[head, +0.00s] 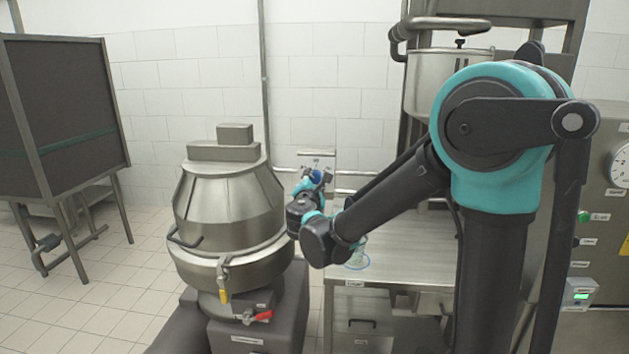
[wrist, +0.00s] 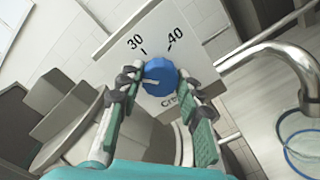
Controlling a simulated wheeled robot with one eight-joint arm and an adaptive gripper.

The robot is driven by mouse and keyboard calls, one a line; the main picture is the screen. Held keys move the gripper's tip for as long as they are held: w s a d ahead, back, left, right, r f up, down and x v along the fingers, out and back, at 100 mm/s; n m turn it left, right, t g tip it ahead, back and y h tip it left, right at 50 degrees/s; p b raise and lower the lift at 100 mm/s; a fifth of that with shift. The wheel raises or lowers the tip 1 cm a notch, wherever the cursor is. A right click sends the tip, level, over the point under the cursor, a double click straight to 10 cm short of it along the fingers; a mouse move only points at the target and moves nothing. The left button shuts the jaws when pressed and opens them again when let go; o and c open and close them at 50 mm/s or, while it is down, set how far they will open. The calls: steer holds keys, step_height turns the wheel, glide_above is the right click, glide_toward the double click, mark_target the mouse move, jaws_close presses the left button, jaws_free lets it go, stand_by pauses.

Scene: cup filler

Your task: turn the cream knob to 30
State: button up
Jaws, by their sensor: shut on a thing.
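The knob (wrist: 160,76) is blue and round, on a pale panel (wrist: 214,35), with a label below it that starts "Cre" and is partly covered. The numbers 30 and 40, each with a tick, show above it. A pale pointer line on the knob points left, below and anticlockwise of the 30 tick. My gripper (wrist: 158,86) has one finger on each side of the knob and is shut on it. In the head view, my gripper (head: 312,184) reaches the blue knob (head: 318,175) on the wall panel (head: 318,156).
A large steel mixer vessel (head: 225,210) stands close left of my gripper. A steel counter (head: 400,265) lies below my arm.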

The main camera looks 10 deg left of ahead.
steer(key=m, duration=0.3)
steer(key=shift+m, duration=2.2)
steer(key=o, duration=1.2)
steer(key=shift+c, duration=0.2)
steer(key=shift+s, duration=0.1)
steer(key=s, duration=1.2)
steer(key=shift+w, duration=0.1)
